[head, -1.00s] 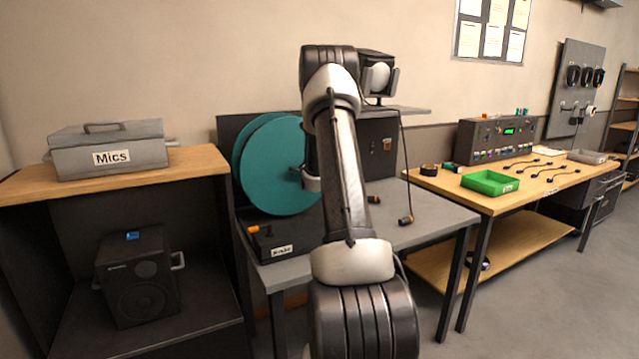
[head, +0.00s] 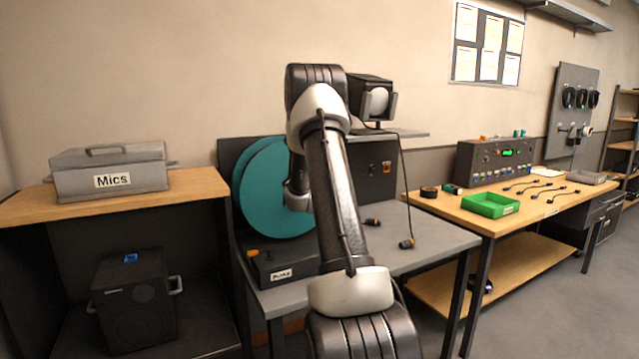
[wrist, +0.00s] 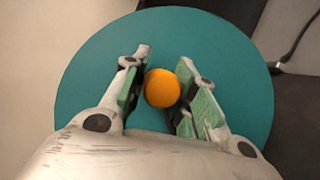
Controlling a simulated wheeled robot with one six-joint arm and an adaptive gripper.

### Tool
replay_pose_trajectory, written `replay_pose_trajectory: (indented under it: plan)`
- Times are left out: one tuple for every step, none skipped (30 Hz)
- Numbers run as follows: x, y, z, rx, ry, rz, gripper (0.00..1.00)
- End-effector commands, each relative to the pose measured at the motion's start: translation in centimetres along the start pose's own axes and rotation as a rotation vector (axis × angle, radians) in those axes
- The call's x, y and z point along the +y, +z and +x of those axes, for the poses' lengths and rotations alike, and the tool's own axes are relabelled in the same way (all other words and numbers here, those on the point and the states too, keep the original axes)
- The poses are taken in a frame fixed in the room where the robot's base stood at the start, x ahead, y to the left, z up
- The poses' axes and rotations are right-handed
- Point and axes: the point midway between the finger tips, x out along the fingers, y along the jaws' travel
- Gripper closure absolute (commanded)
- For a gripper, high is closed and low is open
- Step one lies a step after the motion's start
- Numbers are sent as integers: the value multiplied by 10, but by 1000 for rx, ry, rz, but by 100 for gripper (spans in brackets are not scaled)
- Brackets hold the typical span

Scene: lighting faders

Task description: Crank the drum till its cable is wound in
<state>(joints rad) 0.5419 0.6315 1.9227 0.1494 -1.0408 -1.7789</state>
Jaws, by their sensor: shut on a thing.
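The drum shows as a large teal disc (head: 262,190) on the grey bench in the head view, partly behind my arm. It fills much of the wrist view (wrist: 85,80). An orange round crank knob (wrist: 162,89) stands out from the disc's face, between my fingers. My gripper (wrist: 165,72) is shut on this knob. In the head view my gripper (head: 297,198) is at the disc's right part, and my arm hides the knob. A thin dark cable (head: 402,180) hangs at the bench's right side, above a plug (head: 405,244); whether it runs to the drum is unclear.
A black box with an orange button (head: 272,268) sits at the bench front. A lamp (head: 372,98) stands on a shelf behind my arm. The Mics case (head: 110,172) is on the left wooden table. A green tray (head: 490,205) is on the right table.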

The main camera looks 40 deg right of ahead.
Motion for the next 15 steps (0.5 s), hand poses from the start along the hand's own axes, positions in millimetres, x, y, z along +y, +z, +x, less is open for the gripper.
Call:
replay_pose_trajectory:
  plan:
    - [4,-4,-1,2,17,-39,100]
    - [6,-5,-2,2,29,-65,100]
    - [9,-8,-3,3,43,-100,100]
    - [11,-10,-3,3,54,-127,100]
    - [13,-12,-4,3,65,-152,100]
    - [16,-14,-5,3,79,-188,100]
    - [18,-16,-6,3,90,-214,100]
    - [19,-18,-7,3,101,-240,100]
    - [22,-21,-8,2,116,-275,100]
    - [24,-23,-9,3,126,-301,100]
    - [25,-25,-10,2,138,-328,100]
    - [27,-28,-11,3,152,-362,100]
    - [29,-30,-12,3,163,-387,100]
    - [30,-32,-13,3,173,-411,100]
    - [32,-35,-14,3,186,-443,100]
